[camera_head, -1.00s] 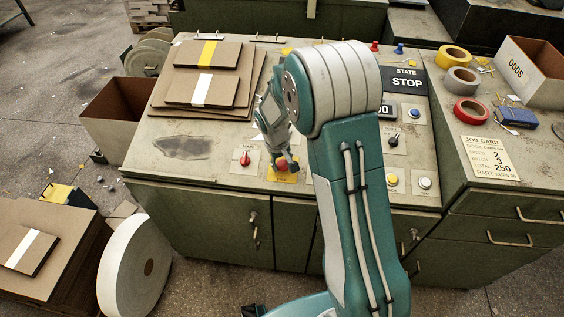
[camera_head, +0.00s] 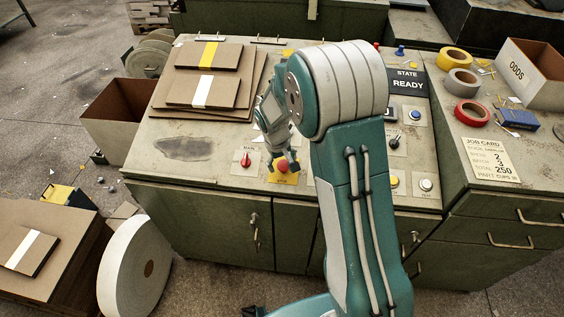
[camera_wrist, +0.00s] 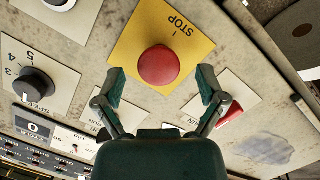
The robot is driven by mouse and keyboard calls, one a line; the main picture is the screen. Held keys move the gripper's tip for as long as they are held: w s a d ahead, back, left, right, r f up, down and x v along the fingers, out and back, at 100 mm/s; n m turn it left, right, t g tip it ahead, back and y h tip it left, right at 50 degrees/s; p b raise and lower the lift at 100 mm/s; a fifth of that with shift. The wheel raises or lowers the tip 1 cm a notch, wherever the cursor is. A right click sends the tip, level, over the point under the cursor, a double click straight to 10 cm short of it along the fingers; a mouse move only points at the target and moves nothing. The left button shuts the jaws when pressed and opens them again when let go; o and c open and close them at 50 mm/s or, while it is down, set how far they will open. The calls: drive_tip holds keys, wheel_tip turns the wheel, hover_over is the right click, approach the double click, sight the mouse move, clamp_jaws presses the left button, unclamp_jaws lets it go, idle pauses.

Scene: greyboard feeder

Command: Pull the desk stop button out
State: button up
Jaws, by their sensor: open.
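The desk stop button is a red mushroom head (camera_wrist: 158,65) on a yellow plate marked STOP (camera_wrist: 190,28) in the wrist view. It also shows in the head view (camera_head: 282,167), on the desk's front part. My gripper (camera_wrist: 160,82) is open, with one finger to each side of the button and apart from it in the wrist view. In the head view my gripper (camera_head: 284,157) is right over the button. The state display (camera_head: 408,83) reads READY.
A red MAIN switch (camera_head: 245,160) sits just left of the stop plate. A black SPEED knob (camera_wrist: 36,84) and other controls lie nearby. Stacked boards (camera_head: 160,105) cover the desk's back left. My own arm hides the desk's middle.

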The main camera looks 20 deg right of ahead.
wheel_tip(320, 180, up, 12)
drive_tip(key=a, duration=0.2)
drive_tip(key=shift+s+f, duration=0.2)
idle(0.3)
drive_tip(key=s+d+r+m+t+y, duration=0.1)
drive_tip(key=s+d+r+m+t, duration=0.15)
drive_tip(key=s+r, duration=0.95)
drive_tip(key=s+r+t, duration=0.1)
drive_tip(key=s+t, duration=0.1)
drive_tip(key=s, duration=1.1)
drive_tip(key=shift+s+a+r+t+y, duration=0.15)
drive_tip(key=shift+s+r+t+y, duration=0.1)
drive_tip(key=shift+s+t+y, duration=0.15)
drive_tip(key=shift+m, duration=0.25)
